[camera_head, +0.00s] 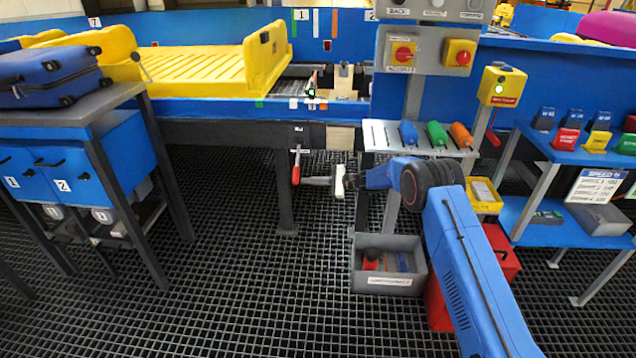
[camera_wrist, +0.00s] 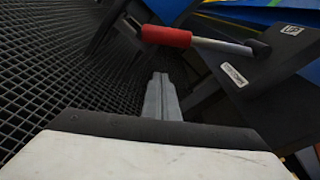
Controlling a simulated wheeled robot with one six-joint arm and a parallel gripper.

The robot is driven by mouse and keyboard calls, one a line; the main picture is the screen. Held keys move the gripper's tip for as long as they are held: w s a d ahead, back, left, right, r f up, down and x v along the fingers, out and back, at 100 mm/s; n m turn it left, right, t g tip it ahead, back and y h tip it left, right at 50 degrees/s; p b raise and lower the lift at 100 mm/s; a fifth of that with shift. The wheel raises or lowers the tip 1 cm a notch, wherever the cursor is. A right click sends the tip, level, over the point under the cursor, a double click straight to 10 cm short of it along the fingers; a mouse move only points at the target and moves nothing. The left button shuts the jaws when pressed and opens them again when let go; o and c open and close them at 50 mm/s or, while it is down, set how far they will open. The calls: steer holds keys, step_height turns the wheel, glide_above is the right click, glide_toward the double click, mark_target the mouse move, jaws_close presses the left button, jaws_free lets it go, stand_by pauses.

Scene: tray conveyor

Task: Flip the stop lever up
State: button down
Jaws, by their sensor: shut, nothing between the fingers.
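The stop lever (camera_head: 296,173) has a red grip and hangs down from the dark conveyor frame, left of my gripper. In the wrist view the lever's red grip (camera_wrist: 166,36) and pale metal rod (camera_wrist: 222,46) run to a pivot on a dark plate. My gripper (camera_head: 305,181) points left, with its fingertips close to the right of the red grip's lower end. In the wrist view my gripper (camera_wrist: 160,76) has its two fingers together with nothing between them. The fingertips appear just short of the grip; I cannot tell whether they touch it.
The plate carries an "UP" label (camera_wrist: 292,29) and a second label (camera_wrist: 233,75). A conveyor leg (camera_head: 286,205) stands behind the lever. A grey bin (camera_head: 388,282) sits on the floor below my arm. The grated floor to the left is clear up to the suitcase table (camera_head: 75,112).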

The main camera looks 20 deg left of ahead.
mark_target(297, 164)
steer(key=s+a+r, duration=0.2)
steer(key=r, duration=0.1)
steer(key=shift+s, duration=0.3)
stand_by(0.3)
stand_by(0.3)
